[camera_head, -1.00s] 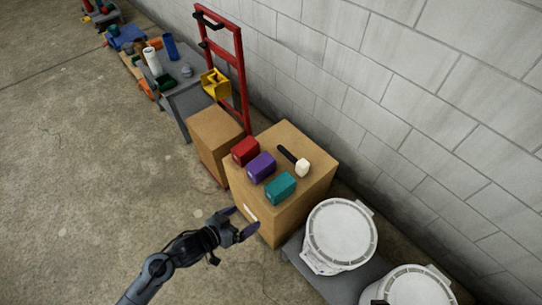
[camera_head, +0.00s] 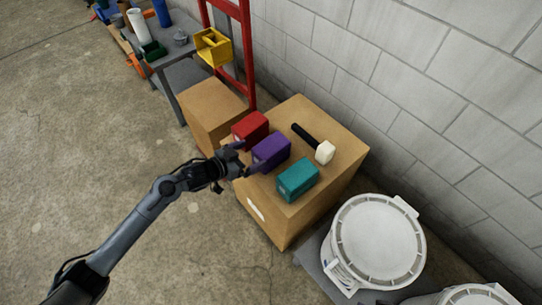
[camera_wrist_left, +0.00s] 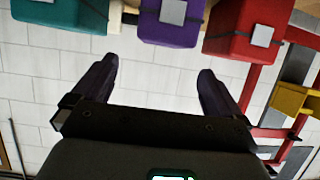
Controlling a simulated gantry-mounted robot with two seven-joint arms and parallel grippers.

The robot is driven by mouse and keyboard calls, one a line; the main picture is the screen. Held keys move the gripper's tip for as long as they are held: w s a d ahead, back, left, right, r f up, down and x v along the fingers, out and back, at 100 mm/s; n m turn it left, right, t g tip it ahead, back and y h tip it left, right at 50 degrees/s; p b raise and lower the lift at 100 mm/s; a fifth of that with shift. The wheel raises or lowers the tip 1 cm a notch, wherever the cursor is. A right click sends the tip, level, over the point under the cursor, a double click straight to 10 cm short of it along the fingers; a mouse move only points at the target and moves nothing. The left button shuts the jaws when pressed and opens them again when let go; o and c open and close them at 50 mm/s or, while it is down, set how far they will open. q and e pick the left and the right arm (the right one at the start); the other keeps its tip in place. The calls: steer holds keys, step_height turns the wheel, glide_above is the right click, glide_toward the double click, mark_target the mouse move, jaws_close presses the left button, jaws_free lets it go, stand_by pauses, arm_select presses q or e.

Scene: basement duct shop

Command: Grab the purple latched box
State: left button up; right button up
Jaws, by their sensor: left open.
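The purple latched box (camera_head: 271,150) sits on top of a large cardboard box, between a red box (camera_head: 251,129) and a teal box (camera_head: 298,178). My left gripper (camera_head: 247,158) is open and empty at its left side, fingers pointing toward it. In the left wrist view the purple box (camera_wrist_left: 170,22) shows its grey latch at the top edge, beyond the two fingertips and roughly between them. The teal box (camera_wrist_left: 58,15) and red box (camera_wrist_left: 245,30) flank it there. Whether a fingertip touches the purple box is unclear. My right gripper is not in view.
A white-headed mallet (camera_head: 324,152) lies behind the boxes on the cardboard box (camera_head: 268,208). A smaller cardboard box (camera_head: 212,112), a red hand truck (camera_head: 246,50) and a yellow bin (camera_head: 213,47) stand behind left. White buckets (camera_head: 378,240) stand at right. The block wall is close behind.

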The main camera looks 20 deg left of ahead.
mark_target(270, 146)
arm_select(q)
steer(key=b+x, duration=0.1)
steer(key=x, duration=0.3)
steer(key=shift+d+f, duration=0.1)
steer(key=shift+w+f+b, duration=0.2)
steer(key=shift+w+b, duration=0.15)
steer(key=shift+b, duration=0.05)
steer(key=b+x, duration=0.2)
steer(key=x, duration=0.1)
steer(key=shift+w+f, duration=0.1)
steer(key=shift+w, duration=0.1)
steer(key=shift+w+d+f, duration=0.1)
steer(key=shift+w+d, duration=0.2)
steer(key=shift+w, duration=0.25)
steer(key=shift+s, duration=0.1)
steer(key=c, duration=1.6)
